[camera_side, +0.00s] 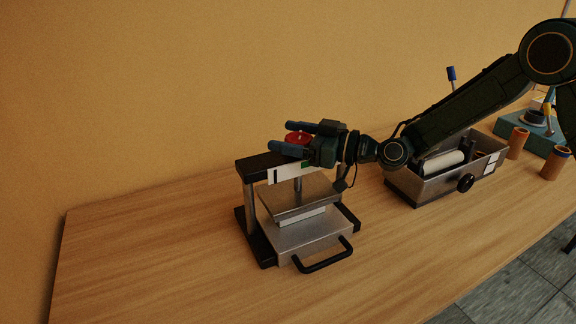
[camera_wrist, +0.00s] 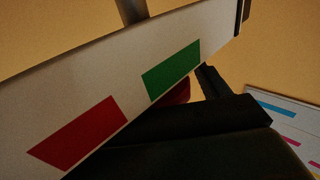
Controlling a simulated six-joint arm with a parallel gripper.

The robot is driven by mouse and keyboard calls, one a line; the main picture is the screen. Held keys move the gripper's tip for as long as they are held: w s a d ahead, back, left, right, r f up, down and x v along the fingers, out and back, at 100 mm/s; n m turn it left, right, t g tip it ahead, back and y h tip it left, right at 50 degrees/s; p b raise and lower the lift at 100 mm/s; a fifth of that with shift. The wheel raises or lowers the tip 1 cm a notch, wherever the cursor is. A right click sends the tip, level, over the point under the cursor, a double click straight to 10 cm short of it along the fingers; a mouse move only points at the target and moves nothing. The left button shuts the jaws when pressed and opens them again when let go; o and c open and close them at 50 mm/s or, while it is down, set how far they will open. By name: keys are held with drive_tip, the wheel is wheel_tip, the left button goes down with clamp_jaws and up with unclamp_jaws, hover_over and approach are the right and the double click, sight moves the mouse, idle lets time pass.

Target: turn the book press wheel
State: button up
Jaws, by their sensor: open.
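The book press (camera_side: 306,232) stands on the table, with a black top beam, metal posts and a flat plate over a pale block (camera_side: 301,219). Its red wheel (camera_side: 298,138) sits above the beam. My gripper (camera_side: 274,137) is open, with its two teal fingers pointing left, one on the far side and one on the near side of the wheel. Whether either finger touches the wheel cannot be told. In the wrist view, a white panel with a red and a green patch crosses the frame, and a small dark red piece (camera_wrist: 180,91) shows behind my dark finger.
A metal machine with a white roller (camera_side: 441,163) and a black knob (camera_side: 466,183) stands to the right of the press. Brown cylinders (camera_side: 517,143) and a teal device (camera_side: 530,128) are further right. A black handle (camera_side: 323,256) juts from the press's front. The table's left end is clear.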

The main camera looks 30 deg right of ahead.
drive_tip(key=c, duration=1)
drive_tip(key=shift+o, duration=0.2)
drive_tip(key=shift+m+t+h, duration=0.4)
drive_tip(key=shift+w+f+m+t+h, duration=0.1)
drive_tip(key=shift+m+t+h, duration=0.4)
drive_tip(key=shift+h, duration=0.2)
drive_tip(key=shift+d+f+m+h, duration=0.1)
drive_tip(key=shift+m+h, duration=0.2)
drive_tip(key=shift+d+m+t+h, duration=0.1)
drive_tip(key=shift+m+t+h, duration=0.3)
drive_tip(key=shift+t+h, duration=0.15)
drive_tip(key=o, duration=1)
drive_tip(key=shift+c, duration=0.2)
